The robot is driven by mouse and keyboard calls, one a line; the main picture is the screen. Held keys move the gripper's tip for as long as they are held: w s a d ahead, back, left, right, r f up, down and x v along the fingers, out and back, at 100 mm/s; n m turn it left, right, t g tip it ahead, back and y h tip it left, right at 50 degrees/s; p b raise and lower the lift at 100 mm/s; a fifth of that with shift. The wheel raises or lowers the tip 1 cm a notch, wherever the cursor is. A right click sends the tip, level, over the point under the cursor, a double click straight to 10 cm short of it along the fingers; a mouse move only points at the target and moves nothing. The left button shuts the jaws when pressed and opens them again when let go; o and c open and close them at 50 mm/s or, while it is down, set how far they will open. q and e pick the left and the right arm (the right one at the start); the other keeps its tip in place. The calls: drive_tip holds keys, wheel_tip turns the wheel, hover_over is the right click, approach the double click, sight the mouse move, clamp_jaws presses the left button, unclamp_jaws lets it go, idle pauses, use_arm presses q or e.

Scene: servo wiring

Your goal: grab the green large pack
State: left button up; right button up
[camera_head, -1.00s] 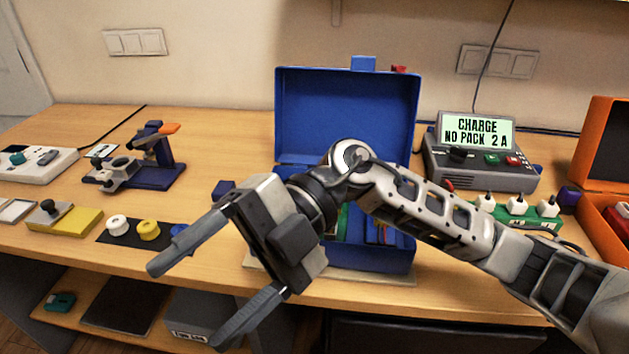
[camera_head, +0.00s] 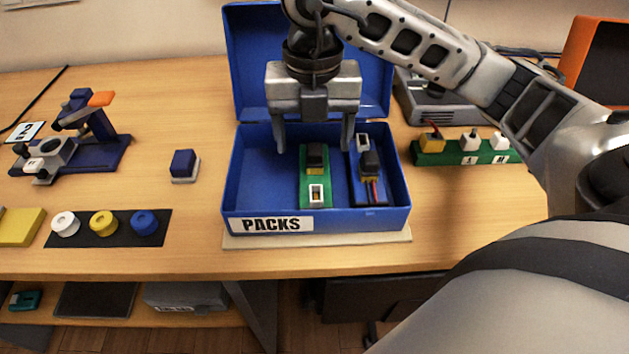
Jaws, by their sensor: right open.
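The green pack (camera_head: 315,175) lies in the blue box labelled PACKS (camera_head: 235,195), near the middle of its floor. It has a black and yellow part at its far end and a white connector at its near end. A blue pack (camera_head: 367,180) lies just to its right in the same box. My right gripper (camera_head: 314,148) points down over the box with its fingers spread wide, near the far end of the green pack. It holds nothing. I cannot tell how far above the pack its tips are. My left gripper is out of view.
The raised lid (camera_head: 245,60) stands behind the box. A green block with several plugs (camera_head: 460,150) and the grey charger (camera_head: 430,105) are to the right. A dark blue block (camera_head: 184,165), a strip with spools (camera_head: 105,228) and a blue stand (camera_head: 92,150) are left.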

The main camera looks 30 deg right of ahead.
sight(314, 154)
drive_tip(key=shift+d+f+p, duration=0.15)
drive_tip(key=shift+f+p, duration=0.2)
drive_tip(key=shift+f, duration=3.1)
drive_tip(key=c, duration=1.3)
drive_tip(key=shift+r, duration=0.1)
drive_tip(key=shift+c, duration=1.3)
drive_tip(key=shift+r, duration=0.1)
